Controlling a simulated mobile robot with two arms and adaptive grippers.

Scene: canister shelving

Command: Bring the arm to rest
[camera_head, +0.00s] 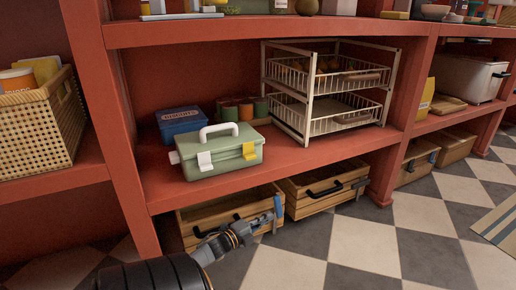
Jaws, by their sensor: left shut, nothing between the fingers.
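My left arm comes in from the bottom edge, its dark round link low in the picture. My left gripper (277,211) is shut and empty. It appears in front of the wooden crates under the red shelf, near the gap between the left crate (205,222) and the middle crate (312,197). I cannot tell whether it touches a crate. My right gripper is not in view.
The red shelf (285,163) above the gripper holds a green toolbox (222,158), a blue box (181,122), several canisters and a two-tier wire rack (330,90). A woven basket (38,125) stands left. Checkered floor (370,250) is open at lower right.

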